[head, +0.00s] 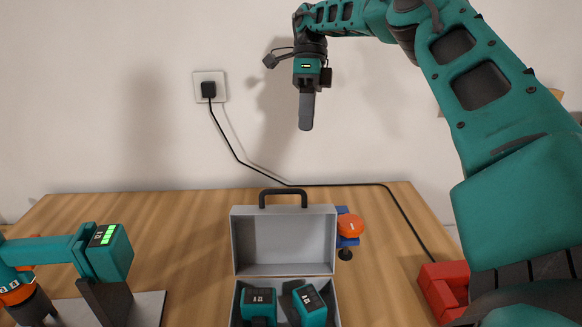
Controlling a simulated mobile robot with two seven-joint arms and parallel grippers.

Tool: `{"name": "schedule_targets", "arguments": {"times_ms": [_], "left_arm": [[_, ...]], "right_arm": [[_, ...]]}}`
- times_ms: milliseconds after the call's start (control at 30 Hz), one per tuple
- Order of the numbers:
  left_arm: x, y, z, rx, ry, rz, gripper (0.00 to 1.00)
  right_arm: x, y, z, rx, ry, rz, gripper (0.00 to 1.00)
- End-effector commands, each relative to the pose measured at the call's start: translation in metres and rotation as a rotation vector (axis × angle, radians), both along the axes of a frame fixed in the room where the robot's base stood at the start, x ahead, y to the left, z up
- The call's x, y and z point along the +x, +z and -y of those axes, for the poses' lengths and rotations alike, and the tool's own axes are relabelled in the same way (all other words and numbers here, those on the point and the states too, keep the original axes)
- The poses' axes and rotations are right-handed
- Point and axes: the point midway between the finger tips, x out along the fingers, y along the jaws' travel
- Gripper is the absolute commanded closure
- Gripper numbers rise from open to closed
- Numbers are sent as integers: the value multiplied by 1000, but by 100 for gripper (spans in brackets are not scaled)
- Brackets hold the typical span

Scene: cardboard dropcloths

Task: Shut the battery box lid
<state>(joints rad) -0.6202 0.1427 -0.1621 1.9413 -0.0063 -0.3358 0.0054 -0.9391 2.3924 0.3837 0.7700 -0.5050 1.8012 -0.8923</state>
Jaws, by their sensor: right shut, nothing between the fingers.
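The grey battery box (235,306) stands on the wooden table at the bottom centre, its front cut off by the picture edge. Its lid (285,247) is open and stands up at the back, with a black handle (283,193) at its top edge. Two teal batteries with dark tops, a left one (259,302) and a right one (309,302), sit inside the box. My right gripper (306,124) is shut and empty, pointing down, high above the lid and apart from it. My left gripper is not in view.
A teal power tool with a lit battery (108,248) is at the left, by a grey plate (150,308). An orange and blue clamp-like item (348,228) is close to the lid's right side. A red block (441,286) is at the right. A black cable (330,185) runs from the wall socket (208,76).

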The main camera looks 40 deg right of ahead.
Motion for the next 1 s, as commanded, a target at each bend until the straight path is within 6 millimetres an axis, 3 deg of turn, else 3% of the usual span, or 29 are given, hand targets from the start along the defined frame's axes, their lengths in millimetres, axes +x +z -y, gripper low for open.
{"name": "schedule_targets", "arguments": {"times_ms": [267, 567, 1000], "left_arm": [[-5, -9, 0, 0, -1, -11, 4], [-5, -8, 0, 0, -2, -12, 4], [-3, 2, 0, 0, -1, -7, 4]], "right_arm": [[-10, -34, -12, 3, 0, -3, 100], [-25, -89, -31, 3, 1, -4, 100], [-46, -84, -60, 1, -2, 1, 100]]}}
